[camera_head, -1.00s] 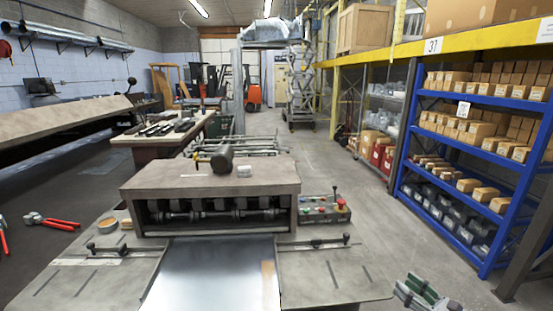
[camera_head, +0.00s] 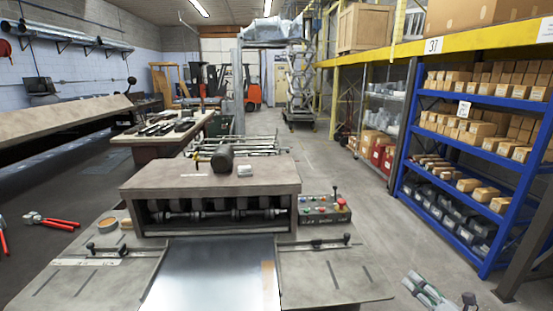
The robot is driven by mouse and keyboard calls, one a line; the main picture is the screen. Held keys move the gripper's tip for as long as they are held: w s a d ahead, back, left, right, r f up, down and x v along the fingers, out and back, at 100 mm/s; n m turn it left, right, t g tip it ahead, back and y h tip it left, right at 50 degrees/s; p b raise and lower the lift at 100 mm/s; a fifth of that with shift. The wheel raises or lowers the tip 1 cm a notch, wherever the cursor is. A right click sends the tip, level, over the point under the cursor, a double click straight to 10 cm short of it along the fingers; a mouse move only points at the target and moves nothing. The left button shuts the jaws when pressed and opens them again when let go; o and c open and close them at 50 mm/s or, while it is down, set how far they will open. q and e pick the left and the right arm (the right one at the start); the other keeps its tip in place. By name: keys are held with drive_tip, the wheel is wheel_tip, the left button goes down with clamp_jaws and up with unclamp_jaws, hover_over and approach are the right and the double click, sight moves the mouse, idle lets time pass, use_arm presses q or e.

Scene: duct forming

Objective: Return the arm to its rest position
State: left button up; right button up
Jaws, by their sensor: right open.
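My right gripper (camera_head: 428,292) shows at the bottom right of the head view, low beside the right edge of the forming machine. It is open, with nothing seen between its green-padded fingers, and it is apart from the machine. The rest of my right arm is out of frame.
A mallet (camera_head: 222,158) lies on the machine top. A control panel (camera_head: 322,208) with buttons sits on its right. A blue shelf rack (camera_head: 480,150) with boxes stands at the right. The floor between is clear.

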drive_tip(key=s+d+f+m+g+h, duration=0.35)
drive_tip(key=d+f+m+h, duration=0.35)
drive_tip(key=d+f+m, duration=1)
drive_tip(key=s+d+f+m+g+h, duration=0.1)
drive_tip(key=s+f+m+g, duration=0.25)
drive_tip(key=s+f, duration=0.75)
drive_tip(key=s+d+f+m+g+h, duration=0.15)
drive_tip(key=s+f+m, duration=0.5)
drive_tip(key=f, duration=0.75)
drive_tip(key=s+a+f+m+g+y, duration=0.1)
drive_tip(key=s+a+f+g, duration=0.1)
drive_tip(key=s+a+f, duration=0.55)
drive_tip(key=s+a+f+m+g, duration=0.1)
drive_tip(key=s+a+f+g, duration=0.3)
drive_tip(key=s, duration=0.6)
drive_tip(key=s+a+f+m+g+y, duration=0.1)
drive_tip(key=s+a+f, duration=0.3)
drive_tip(key=s+f, duration=0.35)
drive_tip(key=s+a+f+y, duration=0.1)
drive_tip(key=a+f, duration=0.1)
drive_tip(key=a, duration=1.5)
drive_tip(key=shift+f, duration=0.3)
